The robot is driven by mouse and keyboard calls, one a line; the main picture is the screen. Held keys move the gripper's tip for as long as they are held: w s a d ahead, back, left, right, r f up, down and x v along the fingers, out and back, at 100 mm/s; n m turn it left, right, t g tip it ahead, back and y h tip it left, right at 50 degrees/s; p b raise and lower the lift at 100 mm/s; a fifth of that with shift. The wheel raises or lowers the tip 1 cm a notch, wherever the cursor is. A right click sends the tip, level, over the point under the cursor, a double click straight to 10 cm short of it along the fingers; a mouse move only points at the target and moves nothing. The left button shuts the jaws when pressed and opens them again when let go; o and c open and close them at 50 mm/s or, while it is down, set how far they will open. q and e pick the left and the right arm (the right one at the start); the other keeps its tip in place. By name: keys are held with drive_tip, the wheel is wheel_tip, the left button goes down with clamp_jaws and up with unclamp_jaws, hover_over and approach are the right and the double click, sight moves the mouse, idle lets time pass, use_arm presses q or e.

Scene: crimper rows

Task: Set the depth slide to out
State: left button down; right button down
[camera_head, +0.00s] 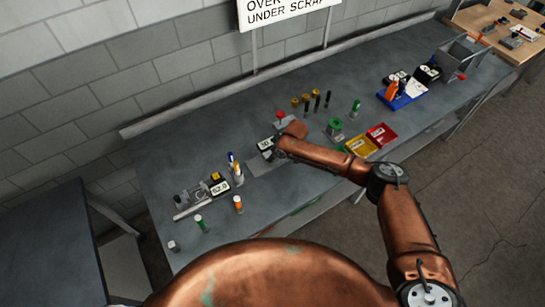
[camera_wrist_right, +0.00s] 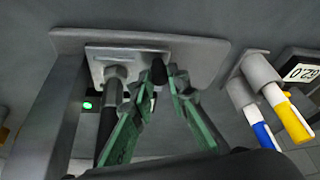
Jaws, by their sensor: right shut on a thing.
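The depth slide appears as a small dark knob (camera_wrist_right: 159,70) in a light plate (camera_wrist_right: 125,56) on a grey block in the right wrist view. My right gripper (camera_wrist_right: 164,84) has its green fingers around this knob and is shut on it. In the head view my right gripper (camera_head: 272,154) is low at the middle of the bench, beside a small display (camera_head: 265,144). The slide itself is hidden there behind the gripper and arm. I cannot tell how far out the slide stands. My left gripper is not in view.
The grey bench (camera_head: 165,160) carries another unit with a display (camera_head: 220,188) at left, and pens in holders (camera_wrist_right: 255,85). A red bin (camera_head: 381,135), a yellow bin (camera_head: 360,147) and a blue tray (camera_head: 402,100) stand at right. Several dark upright pins (camera_head: 316,100) stand behind.

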drive_tip(key=s+a, duration=0.1)
drive_tip(key=a, duration=0.1)
drive_tip(key=s+a+p, duration=0.1)
drive_tip(key=s+a, duration=0.1)
drive_tip(key=a, duration=0.1)
drive_tip(key=s+a+p, duration=0.1)
drive_tip(key=a, duration=0.1)
drive_tip(key=shift+s+a, duration=0.3)
drive_tip(key=shift+a, duration=0.1)
drive_tip(key=c, duration=1.9)
unclamp_jaws()
drive_tip(key=shift+a, duration=0.15)
drive_tip(key=shift+d+r, duration=0.1)
drive_tip(key=shift+d, duration=0.1)
drive_tip(key=v, duration=1.1)
drive_tip(key=shift+s+d+r, duration=0.1)
drive_tip(key=shift+d+r, duration=0.1)
drive_tip(key=shift+r, duration=0.15)
